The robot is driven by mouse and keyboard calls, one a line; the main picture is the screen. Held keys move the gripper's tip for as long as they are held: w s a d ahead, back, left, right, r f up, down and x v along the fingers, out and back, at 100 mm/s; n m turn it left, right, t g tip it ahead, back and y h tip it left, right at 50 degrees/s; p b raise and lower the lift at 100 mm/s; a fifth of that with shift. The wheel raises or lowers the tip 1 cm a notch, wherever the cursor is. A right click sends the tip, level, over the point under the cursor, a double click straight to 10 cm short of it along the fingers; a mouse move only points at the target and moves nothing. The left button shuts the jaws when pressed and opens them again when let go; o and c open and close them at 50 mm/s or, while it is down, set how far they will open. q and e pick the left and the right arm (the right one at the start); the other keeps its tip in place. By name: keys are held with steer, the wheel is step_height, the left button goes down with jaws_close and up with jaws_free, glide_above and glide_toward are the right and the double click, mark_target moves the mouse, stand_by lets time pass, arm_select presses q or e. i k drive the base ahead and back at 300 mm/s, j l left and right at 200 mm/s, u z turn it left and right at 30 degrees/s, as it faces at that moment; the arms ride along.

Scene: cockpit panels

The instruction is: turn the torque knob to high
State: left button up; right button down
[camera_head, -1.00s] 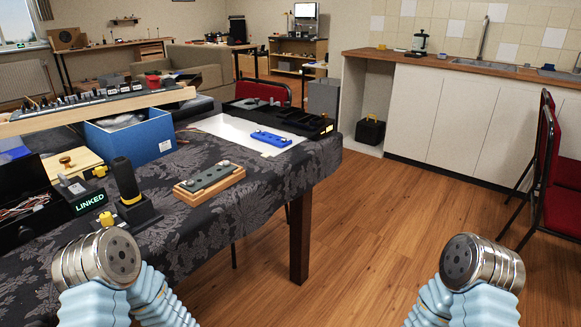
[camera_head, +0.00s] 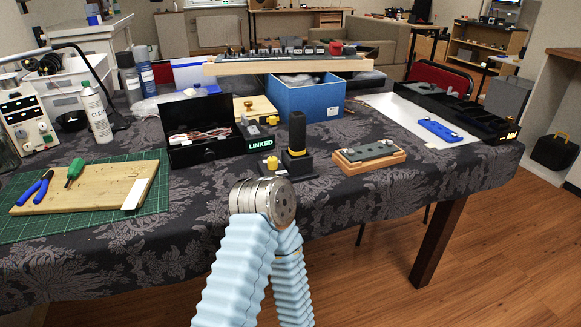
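A black control unit with a green-lit "LINKED" sign (camera_head: 262,144), a thick black upright lever (camera_head: 297,133) and a yellow knob (camera_head: 272,164) stands on the cloth-covered table. No label reading torque is legible, so I cannot tell which knob is the torque knob. My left arm, pale blue with a round metal joint, rises at the lower middle, in front of the LINKED unit. No fingers show on it. My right arm is out of view.
A green cutting mat (camera_head: 95,222) holds a wooden board (camera_head: 88,188) with pliers and a screwdriver.

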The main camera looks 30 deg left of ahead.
mark_target(272, 162)
steer(key=u, duration=1.25)
